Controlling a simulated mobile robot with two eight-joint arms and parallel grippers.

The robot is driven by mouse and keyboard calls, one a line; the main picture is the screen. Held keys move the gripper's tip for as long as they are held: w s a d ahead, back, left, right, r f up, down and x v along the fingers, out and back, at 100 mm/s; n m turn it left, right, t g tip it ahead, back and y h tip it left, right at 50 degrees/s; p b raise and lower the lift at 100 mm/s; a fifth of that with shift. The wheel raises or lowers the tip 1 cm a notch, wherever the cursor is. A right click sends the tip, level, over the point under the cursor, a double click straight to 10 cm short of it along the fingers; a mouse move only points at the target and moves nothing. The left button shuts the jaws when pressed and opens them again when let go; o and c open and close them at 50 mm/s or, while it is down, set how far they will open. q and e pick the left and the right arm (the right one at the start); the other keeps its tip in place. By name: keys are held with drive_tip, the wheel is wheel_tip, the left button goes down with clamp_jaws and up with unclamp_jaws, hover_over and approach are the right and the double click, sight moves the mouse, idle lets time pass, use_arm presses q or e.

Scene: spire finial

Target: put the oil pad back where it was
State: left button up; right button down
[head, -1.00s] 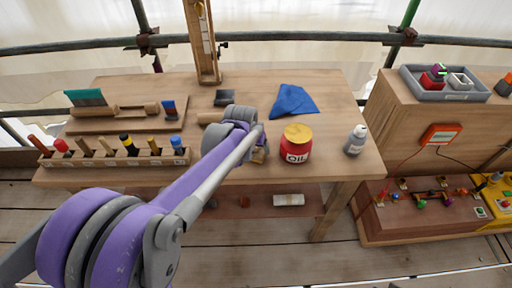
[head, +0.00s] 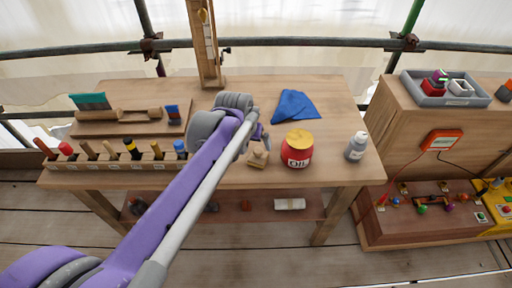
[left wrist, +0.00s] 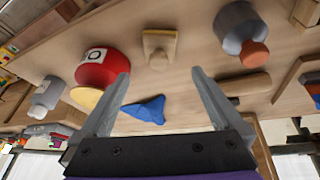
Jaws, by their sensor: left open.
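A small wooden block with a raised grip, which looks like the oil pad (head: 258,158), rests on the workbench just left of the red oil can (head: 298,150). In the left wrist view the pad (left wrist: 158,46) lies beyond the fingertips, between their lines and apart from them. My left gripper (head: 262,138) is open and empty, above and behind the pad in the head view; its spread fingers show in the left wrist view (left wrist: 160,76). The can (left wrist: 100,68) is beside the left finger there. My right gripper is not in view.
A blue cloth (head: 295,106) lies behind the can, and a grey bottle (head: 356,147) stands to its right. A tool rack (head: 115,165) lines the bench's left front. A grey pot (left wrist: 238,28) shows in the left wrist view. The bench's right back is clear.

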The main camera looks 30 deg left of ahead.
use_arm(q)
drive_tip(key=s+d+f+m, duration=0.1)
drive_tip(key=s+d+f, duration=0.2)
drive_tip(key=s, duration=0.6)
drive_tip(key=s+d+f+m, duration=0.2)
drive_tip(key=s+d+f, duration=0.2)
drive_tip(key=s+d, duration=0.3)
drive_tip(key=s, duration=0.3)
drive_tip(key=shift+s+d+f, duration=0.15)
drive_tip(key=shift+f, duration=0.1)
drive_tip(key=shift+t, duration=0.3)
drive_tip(key=r+p, duration=0.2)
drive_tip(key=w+r+p, duration=0.1)
drive_tip(key=r, duration=0.1)
drive_tip(key=shift+p, duration=0.4)
